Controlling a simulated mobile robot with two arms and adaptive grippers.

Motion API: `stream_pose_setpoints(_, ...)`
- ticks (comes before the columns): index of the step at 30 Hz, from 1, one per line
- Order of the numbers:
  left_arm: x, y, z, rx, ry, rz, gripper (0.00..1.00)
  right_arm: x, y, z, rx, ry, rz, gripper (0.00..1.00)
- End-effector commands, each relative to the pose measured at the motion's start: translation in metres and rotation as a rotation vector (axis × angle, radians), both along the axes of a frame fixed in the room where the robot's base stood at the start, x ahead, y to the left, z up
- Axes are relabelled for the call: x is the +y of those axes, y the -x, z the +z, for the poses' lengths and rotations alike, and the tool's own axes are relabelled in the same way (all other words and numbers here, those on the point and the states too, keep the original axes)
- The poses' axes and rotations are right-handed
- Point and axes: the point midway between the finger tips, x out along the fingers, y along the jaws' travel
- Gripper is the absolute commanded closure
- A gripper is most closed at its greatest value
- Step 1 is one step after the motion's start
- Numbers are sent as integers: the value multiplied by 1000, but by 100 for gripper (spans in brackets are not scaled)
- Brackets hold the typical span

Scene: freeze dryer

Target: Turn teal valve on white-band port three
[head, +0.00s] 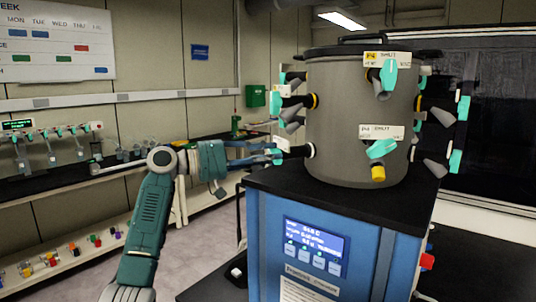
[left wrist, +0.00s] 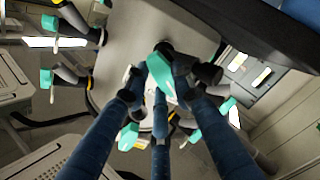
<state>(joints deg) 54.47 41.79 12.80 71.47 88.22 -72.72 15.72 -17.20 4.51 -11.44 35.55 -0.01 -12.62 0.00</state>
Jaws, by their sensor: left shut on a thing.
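The grey drum (head: 345,115) of the freeze dryer carries several ports with teal valves. A port with a white band (head: 310,150) is low on its left side. Its teal valve (head: 275,156) points left, partly hidden by my fingers. My left gripper (head: 268,154) comes in from the left and is shut on this valve. In the left wrist view the blue fingers (left wrist: 160,98) close around the teal valve (left wrist: 158,72), with a black fitting beside it. My right gripper is in neither view.
Other valves stick out close by, such as a yellow-banded port (head: 314,101) just above and a front valve (head: 382,148) to the right. The drum stands on a black-topped blue cabinet (head: 310,245) with a display. Shelves and a bench line the left wall.

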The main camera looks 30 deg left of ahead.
Motion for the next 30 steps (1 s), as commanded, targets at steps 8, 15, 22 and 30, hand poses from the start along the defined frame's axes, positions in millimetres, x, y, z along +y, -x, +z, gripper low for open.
stream_pose_setpoints(8, 3, 0, 6, 9, 34, 7, 100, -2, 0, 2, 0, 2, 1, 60)
stream_pose_setpoints(15, 3, 0, 6, 10, 36, 7, 100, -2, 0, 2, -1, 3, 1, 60)
stream_pose_setpoints(22, 2, 0, 5, 11, 34, 5, 56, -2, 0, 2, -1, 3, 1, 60)
stream_pose_setpoints(30, 2, 1, 2, 16, 32, 3, 56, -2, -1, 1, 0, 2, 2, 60)
